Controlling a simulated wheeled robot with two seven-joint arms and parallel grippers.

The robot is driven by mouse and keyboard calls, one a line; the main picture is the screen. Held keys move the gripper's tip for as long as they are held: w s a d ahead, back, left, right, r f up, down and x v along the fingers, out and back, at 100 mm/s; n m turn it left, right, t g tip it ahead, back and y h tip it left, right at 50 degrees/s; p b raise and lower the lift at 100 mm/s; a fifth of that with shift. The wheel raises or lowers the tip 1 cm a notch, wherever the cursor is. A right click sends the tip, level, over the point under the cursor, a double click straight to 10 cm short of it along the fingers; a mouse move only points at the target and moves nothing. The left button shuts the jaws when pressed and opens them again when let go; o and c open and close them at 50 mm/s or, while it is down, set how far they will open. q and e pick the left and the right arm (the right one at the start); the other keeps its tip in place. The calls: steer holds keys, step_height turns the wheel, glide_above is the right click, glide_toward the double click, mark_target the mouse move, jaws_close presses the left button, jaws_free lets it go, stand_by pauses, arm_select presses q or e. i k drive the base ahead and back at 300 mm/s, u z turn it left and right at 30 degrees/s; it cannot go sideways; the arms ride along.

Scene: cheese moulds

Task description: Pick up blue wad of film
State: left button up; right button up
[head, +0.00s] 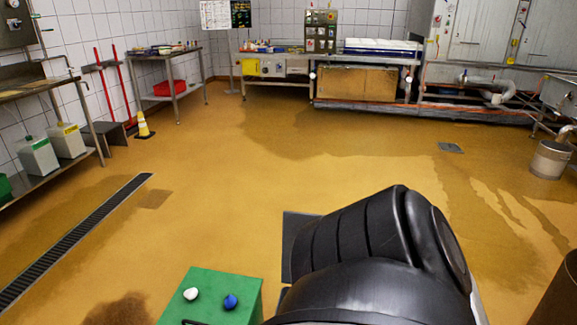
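A small blue wad (230,301), which looks like the blue wad of film, lies on top of a green box-like stand (212,281) at the bottom of the head view. A white wad (191,294) lies to its left on the same green top, apart from it. Neither of my grippers shows in the view. A large black rounded arm link, which looks like mine, fills the lower middle right, to the right of the green stand.
A floor drain grate (75,240) runs along the left. A steel bench with white containers (37,155) stands at the left wall, with a yellow cone (143,125) nearby. Benches and machines line the back. A metal bucket (550,158) stands at right. The middle floor is open, with wet patches.

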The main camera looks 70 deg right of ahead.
mark_target(230, 301)
steer(key=i, duration=3.7)
steer(key=z, duration=3.1)
steer(key=i, duration=3.85)
steer(key=z, duration=3.05)
steer(key=i, duration=0.5)
steer(key=z, duration=0.65)
